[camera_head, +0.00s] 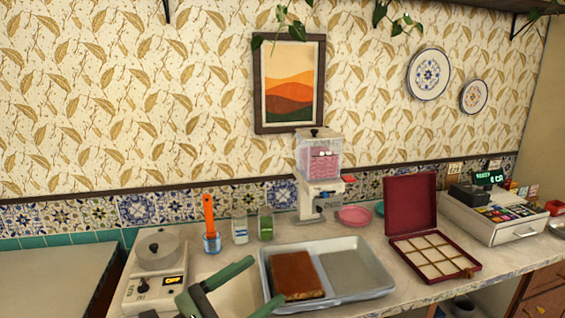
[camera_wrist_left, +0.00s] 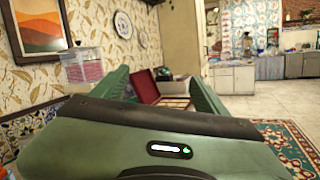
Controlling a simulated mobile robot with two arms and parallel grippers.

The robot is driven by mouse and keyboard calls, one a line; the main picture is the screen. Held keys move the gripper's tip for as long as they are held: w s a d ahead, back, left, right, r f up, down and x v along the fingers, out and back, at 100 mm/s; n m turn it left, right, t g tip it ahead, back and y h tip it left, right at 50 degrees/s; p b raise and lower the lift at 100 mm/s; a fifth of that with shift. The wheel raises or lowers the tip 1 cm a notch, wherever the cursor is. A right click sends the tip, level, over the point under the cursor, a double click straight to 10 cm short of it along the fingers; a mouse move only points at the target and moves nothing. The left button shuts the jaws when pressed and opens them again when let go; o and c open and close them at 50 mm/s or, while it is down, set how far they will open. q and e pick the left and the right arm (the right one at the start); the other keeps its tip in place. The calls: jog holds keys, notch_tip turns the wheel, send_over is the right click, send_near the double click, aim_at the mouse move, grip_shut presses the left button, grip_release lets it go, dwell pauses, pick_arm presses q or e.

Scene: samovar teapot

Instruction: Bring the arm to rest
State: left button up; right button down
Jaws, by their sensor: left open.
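My left gripper (camera_head: 267,280) comes in at the bottom of the head view. Its two green fingers are spread apart, with nothing seen between them. It shows in front of the left end of the metal tray (camera_head: 345,294), near the brown slab (camera_head: 297,275) in it. I cannot tell its height above the counter. In the left wrist view the fingers (camera_wrist_left: 160,82) are also apart, pointing toward the room. My right gripper is in neither view.
A scale-like device (camera_head: 155,268), a blue cup with an orange-handled tool (camera_head: 209,222), small jars (camera_head: 240,230), a dispenser (camera_head: 319,165), an open red box (camera_head: 425,235) and a cash register (camera_head: 500,212) stand on the counter. Open floor (camera_wrist_left: 285,106) shows in the left wrist view.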

pick_arm(q)
jog(key=w+a+f+n+t+y, duration=0.25)
jog(key=a+n+t+y, duration=0.8)
jog(key=n, duration=1.55)
jog(key=s+a+f+n+g+y, duration=0.4)
jog(key=a+f+n+g+y, duration=0.35)
jog(key=f+n, duration=0.25)
jog(key=s+d+f+n+g+h, duration=0.1)
jog(key=s+f+n+g, duration=0.5)
jog(key=s+f, duration=0.4)
jog(key=s+d+f+n+g+h, duration=0.1)
jog(key=s+f+n+g, duration=0.6)
jog(key=s, duration=0.5)
jog(key=s+f+m, duration=0.1)
jog(key=s+f, duration=0.1)
jog(key=f, duration=1.3)
jog(key=s+f, duration=0.2)
jog(key=f, duration=1.3)
jog(key=s+a+f+g, duration=0.1)
jog(key=s+a+f, duration=0.1)
jog(key=s+f, duration=1.1)
jog(key=shift+s+a+y, duration=0.3)
jog(key=shift+s, duration=0.8)
jog(key=shift+f, duration=0.1)
